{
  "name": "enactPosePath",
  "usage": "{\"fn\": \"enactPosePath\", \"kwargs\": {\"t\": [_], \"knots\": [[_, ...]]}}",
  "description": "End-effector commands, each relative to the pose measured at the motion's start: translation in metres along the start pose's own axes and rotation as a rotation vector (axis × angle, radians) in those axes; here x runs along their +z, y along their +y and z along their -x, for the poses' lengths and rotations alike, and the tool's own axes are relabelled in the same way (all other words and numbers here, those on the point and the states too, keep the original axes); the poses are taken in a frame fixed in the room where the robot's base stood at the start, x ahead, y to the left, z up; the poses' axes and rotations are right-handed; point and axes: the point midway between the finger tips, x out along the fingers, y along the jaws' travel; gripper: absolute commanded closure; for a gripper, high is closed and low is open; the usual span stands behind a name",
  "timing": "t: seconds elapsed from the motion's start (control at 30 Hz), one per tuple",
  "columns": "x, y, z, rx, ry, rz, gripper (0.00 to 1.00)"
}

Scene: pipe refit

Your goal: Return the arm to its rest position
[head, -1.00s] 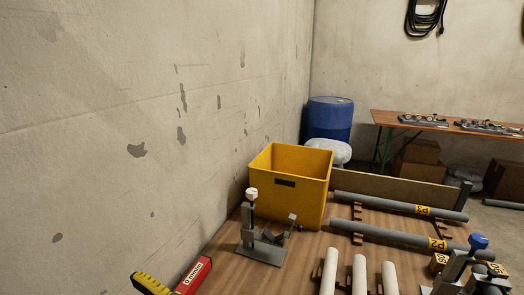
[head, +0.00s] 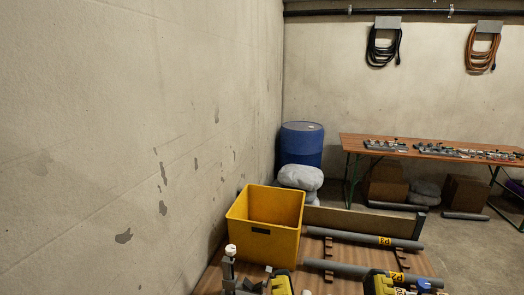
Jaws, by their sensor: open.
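What look like the two yellow-and-black fingers of my gripper (head: 331,285) rise from the bottom edge in the head view. They stand well apart, with wooden tabletop (head: 222,278) and part of a grey pipe (head: 345,269) showing between them. I see nothing held. The rest of my gripper and my arm are below the frame. A clamp with a white knob (head: 231,250) is to the left of the fingers. A blue knob (head: 424,285) shows just right of the right finger.
A yellow bin (head: 263,243) stands beyond the fingers, close to the left wall. Another grey pipe (head: 365,238) lies on wooden supports. Behind are a blue drum (head: 301,145), a grey sack (head: 300,177) and a long bench (head: 350,143). Floor right of the tabletop is clear.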

Motion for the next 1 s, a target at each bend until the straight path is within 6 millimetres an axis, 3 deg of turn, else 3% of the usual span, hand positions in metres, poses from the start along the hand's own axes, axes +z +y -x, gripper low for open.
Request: {"fn": "enactPosePath", "kwargs": {"t": [0.03,0.53,0.7,1.0], "knots": [[-0.041,0.000,-0.016,0.000,-0.001,-0.001,0.22],[-0.243,-0.001,-0.093,-0.001,-0.003,-0.007,0.22],[-0.273,-0.001,-0.105,-0.001,-0.004,-0.009,0.22],[-0.271,-0.001,-0.104,-0.001,-0.003,-0.009,0.22]]}}
